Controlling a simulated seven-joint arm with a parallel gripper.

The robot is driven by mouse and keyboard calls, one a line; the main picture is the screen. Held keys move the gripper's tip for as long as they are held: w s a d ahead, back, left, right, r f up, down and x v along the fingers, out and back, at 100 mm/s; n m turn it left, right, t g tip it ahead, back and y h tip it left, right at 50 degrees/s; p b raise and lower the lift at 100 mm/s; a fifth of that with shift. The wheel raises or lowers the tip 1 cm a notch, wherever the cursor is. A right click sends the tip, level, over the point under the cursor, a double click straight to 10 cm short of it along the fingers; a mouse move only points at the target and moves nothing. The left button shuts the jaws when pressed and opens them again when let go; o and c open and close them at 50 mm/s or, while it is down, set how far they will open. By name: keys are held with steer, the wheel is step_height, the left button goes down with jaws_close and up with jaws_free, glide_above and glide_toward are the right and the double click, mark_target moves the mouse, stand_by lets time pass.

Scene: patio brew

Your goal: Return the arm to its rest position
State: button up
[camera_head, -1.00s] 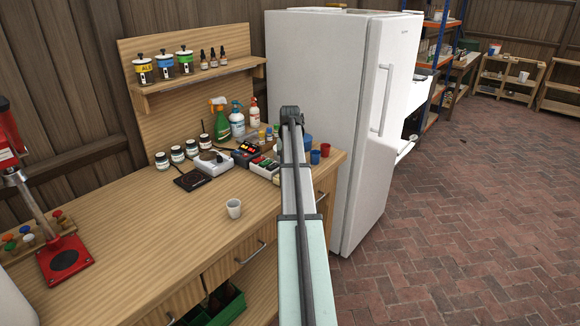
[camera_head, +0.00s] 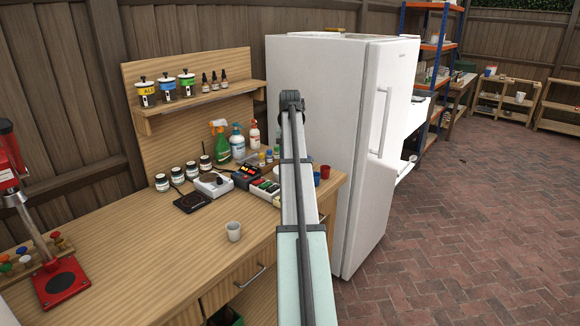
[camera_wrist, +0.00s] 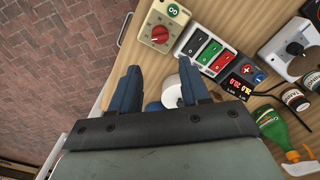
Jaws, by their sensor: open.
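My arm reaches up the middle of the head view, and its end there hides my gripper. In the wrist view my gripper (camera_wrist: 159,88) shows two blue fingers spread apart with nothing held between them. Below and between the fingers a round white thing (camera_wrist: 172,98) shows in part; I cannot tell what it is or how far below. The gripper hangs above the counter's edge, near a switch box with green and red rockers (camera_wrist: 208,50).
The wooden counter (camera_head: 160,265) holds a small cup (camera_head: 233,231), a red press (camera_head: 62,283), bottles and a hot plate (camera_head: 192,202). A white fridge (camera_head: 325,100) stands just right of the arm. A dial box (camera_wrist: 163,25) lies near the edge. Brick floor (camera_head: 450,240) is open at right.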

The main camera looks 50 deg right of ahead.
steer(key=shift+r, duration=0.3)
stand_by(0.4)
